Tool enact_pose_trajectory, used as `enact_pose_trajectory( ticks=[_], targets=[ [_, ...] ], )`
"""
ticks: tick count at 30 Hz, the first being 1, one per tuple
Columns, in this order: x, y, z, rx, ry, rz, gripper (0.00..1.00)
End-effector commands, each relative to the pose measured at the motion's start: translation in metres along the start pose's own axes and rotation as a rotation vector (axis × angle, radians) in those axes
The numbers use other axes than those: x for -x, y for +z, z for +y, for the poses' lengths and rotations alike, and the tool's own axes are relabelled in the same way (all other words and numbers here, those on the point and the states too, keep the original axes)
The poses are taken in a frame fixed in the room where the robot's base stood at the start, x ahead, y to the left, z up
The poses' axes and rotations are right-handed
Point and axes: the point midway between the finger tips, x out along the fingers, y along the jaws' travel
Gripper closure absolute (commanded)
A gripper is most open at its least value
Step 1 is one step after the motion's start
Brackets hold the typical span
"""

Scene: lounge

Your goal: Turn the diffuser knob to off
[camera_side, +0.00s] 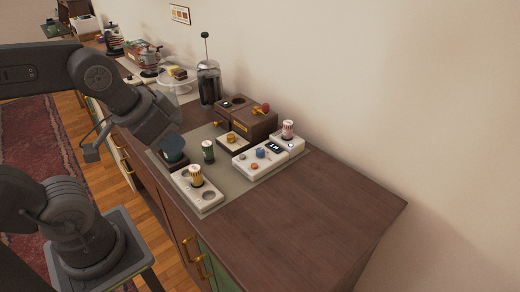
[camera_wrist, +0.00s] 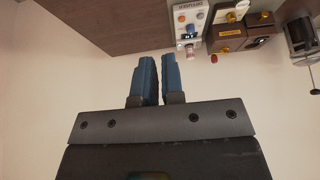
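A white control box (camera_side: 262,154) stands on the mat in the side view, with a blue knob (camera_side: 260,154), an orange knob (camera_side: 254,166) and a small lit display (camera_side: 273,147). The box (camera_wrist: 187,14) also shows at the top of the wrist view, with the blue knob (camera_wrist: 191,28) and orange knob (camera_wrist: 182,17). Its lettering is too small to read surely. My gripper (camera_side: 173,158) is left of the box, apart from it, above the mat's left part. In the wrist view its blue fingers (camera_wrist: 160,72) have a narrow gap and hold nothing.
A pink-striped bottle (camera_side: 288,130) stands at the box's far end. A yellow-topped white unit (camera_side: 196,190) and a dark green jar (camera_side: 208,151) stand near my gripper. Brown wooden boxes (camera_side: 256,121) and a French press (camera_side: 208,83) are behind. The cabinet top (camera_side: 320,200) is clear at right.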

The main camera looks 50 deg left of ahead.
Motion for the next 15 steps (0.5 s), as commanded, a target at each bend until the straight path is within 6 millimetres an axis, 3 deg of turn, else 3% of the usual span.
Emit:
enact_pose_trajectory(
  ticks=[4,8,15],
  targets=[
    [-0.001,-0.021,-0.003,-0.042,-0.005,-0.039,0.77],
    [-0.009,-0.060,-0.009,-0.129,-0.005,-0.110,0.65],
    [-0.052,-0.135,-0.029,-0.314,0.022,-0.255,0.45]
  ],
)
